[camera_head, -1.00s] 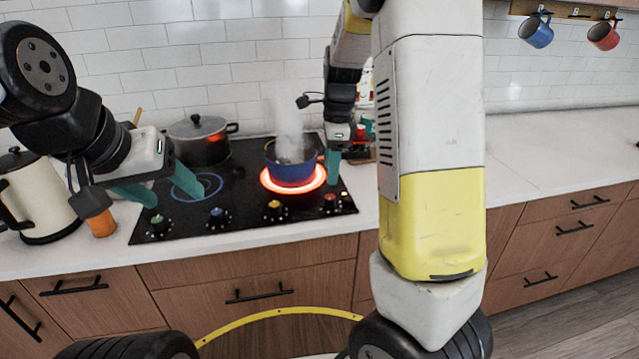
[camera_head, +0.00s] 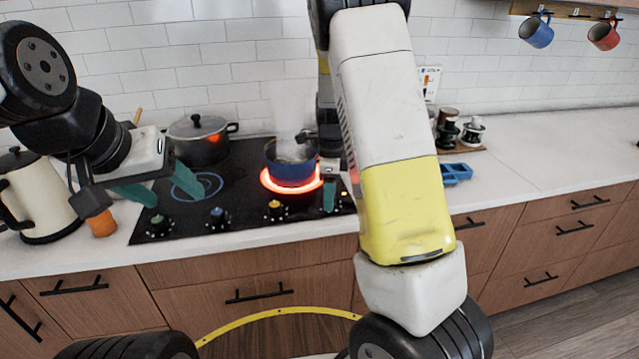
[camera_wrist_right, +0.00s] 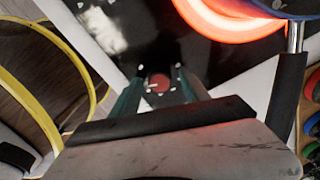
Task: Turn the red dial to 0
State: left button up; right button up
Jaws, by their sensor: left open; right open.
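The red dial (camera_wrist_right: 159,83) shows in the right wrist view, between the two teal fingertips of my right gripper (camera_wrist_right: 158,78). The gripper is open around or just above it; I cannot tell whether the fingers touch it. In the head view a teal finger of my right gripper (camera_head: 329,194) is over the front right of the black cooktop (camera_head: 245,215) and hides the dial. The blue pot (camera_head: 291,165) steams on a glowing red burner right behind. My left gripper (camera_head: 174,194) is open and empty above the cooktop's left side.
Green (camera_head: 158,223), blue (camera_head: 217,215) and yellow (camera_head: 275,208) dials line the cooktop's front. A dark lidded pot (camera_head: 200,142) stands at the back. A cream kettle (camera_head: 38,200) is at left. A blue tray (camera_head: 456,173) and bare counter (camera_head: 540,145) lie at right.

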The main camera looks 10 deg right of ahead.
grip_shut()
dwell(0.3)
